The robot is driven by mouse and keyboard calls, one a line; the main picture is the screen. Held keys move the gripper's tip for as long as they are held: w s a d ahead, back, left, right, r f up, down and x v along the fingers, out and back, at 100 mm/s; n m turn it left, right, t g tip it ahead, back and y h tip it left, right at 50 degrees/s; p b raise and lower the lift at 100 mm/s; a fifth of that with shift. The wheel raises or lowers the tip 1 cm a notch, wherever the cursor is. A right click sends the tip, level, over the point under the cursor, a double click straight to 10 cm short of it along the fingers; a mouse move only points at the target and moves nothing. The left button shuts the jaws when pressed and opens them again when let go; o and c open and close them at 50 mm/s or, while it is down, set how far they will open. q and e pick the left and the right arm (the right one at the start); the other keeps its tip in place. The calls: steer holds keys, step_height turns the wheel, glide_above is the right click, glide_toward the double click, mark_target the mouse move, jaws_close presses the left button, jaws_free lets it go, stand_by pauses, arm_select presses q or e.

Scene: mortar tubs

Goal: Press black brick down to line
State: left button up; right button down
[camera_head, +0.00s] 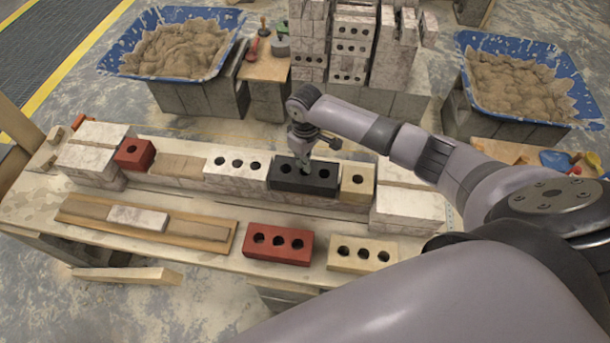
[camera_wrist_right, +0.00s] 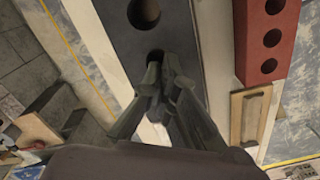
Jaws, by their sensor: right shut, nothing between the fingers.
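The black brick (camera_head: 300,187) sits in the row of bricks on the bench, between a white three-hole brick (camera_head: 236,177) and a short tan brick (camera_head: 357,187). My right gripper (camera_head: 303,166) points down over the middle of the black brick's top. Its fingers are shut with nothing between them. In the right wrist view, the closed fingertips (camera_wrist_right: 160,72) cover part of the black brick (camera_wrist_right: 178,35) near one of its holes. I cannot tell whether they touch it. I cannot make out the line. My left gripper is not in view.
A red brick (camera_head: 277,245) and a cream brick (camera_head: 362,255) lie at the bench's front. A wooden board (camera_head: 85,208) lies left of them. A short red brick (camera_head: 134,154) sits further left in the row. Blue mortar tubs (camera_head: 225,55) and stacked blocks stand behind.

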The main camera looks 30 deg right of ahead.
mark_target(306, 173)
steer(key=shift+f+b, duration=0.6)
steer(key=shift+f, duration=0.4)
stand_by(0.7)
steer(key=shift+s+f+p, duration=0.3)
steer(key=shift+f+p, duration=0.35)
stand_by(1.9)
steer(key=shift+w+r+p, duration=0.2)
steer(key=shift+r+p, duration=0.85)
steer(key=shift+p, duration=0.1)
step_height(306, 173, up, 3)
steer(key=p, duration=0.3)
steer(key=shift+w+r, duration=0.1)
steer(key=shift+r, duration=0.05)
